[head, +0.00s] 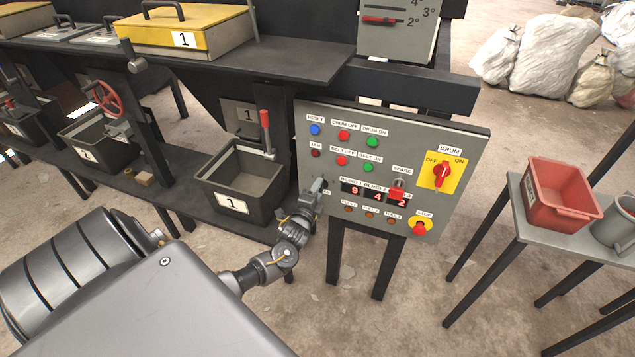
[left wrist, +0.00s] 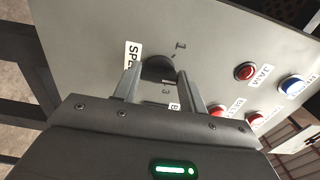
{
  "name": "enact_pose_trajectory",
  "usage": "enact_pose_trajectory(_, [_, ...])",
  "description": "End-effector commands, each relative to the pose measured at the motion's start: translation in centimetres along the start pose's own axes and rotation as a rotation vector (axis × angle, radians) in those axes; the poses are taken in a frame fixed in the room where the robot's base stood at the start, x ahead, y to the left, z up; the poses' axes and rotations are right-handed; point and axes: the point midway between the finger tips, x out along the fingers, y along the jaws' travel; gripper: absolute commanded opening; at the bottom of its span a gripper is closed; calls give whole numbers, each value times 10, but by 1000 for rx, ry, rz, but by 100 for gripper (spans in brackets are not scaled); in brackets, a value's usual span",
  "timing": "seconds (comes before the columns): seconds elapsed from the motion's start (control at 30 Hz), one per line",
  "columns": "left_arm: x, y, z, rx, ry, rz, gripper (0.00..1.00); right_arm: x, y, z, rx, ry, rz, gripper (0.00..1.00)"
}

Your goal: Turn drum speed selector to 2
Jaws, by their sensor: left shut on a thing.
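The drum speed selector (left wrist: 158,68) is a dark round knob on the grey control panel (head: 455,215), beside a label partly reading "SPE" in the left wrist view. A "1" and a "3" show beside it. The "2" mark and the knob's pointer cannot be made out. My left gripper (left wrist: 155,82) has its two fingers on either side of the knob, shut on it. In the head view my left gripper (head: 317,187) is at the panel's left edge and hides the knob. My right gripper is not in view.
The panel also carries a red drum switch (head: 442,173), a red stop button (head: 419,228) and several coloured buttons, close to the gripper. A dark bin marked 1 (head: 240,178) stands left of the panel. A red bin (head: 560,195) sits on a side table at right.

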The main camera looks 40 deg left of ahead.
Motion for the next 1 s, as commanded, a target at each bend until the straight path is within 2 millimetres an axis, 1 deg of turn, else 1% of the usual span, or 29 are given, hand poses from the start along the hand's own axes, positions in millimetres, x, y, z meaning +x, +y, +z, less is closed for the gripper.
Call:
enact_pose_trajectory(0.1, [0, 0, -1, -1, 1, -1, 19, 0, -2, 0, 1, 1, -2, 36])
enact_pose_trajectory(0.13, [0, 0, -1, -1, 1, -1, 46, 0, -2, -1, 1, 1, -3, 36])
enact_pose_trajectory(0.27, [0, 0, 0, -2, 1, -1, 63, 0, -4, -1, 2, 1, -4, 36])
enact_pose_trajectory(0.53, [0, 0, 0, -2, 0, 0, 64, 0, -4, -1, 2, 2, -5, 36])
enact_pose_trajectory(0.67, [-9, 1, 0, -1, 1, 2, 64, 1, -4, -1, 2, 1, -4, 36])
enact_pose_trajectory(0.77, [-25, 2, 0, -2, 2, 3, 64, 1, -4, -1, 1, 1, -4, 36])
enact_pose_trajectory(1.0, [-73, 2, 0, -3, 2, 2, 64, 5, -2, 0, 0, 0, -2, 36])
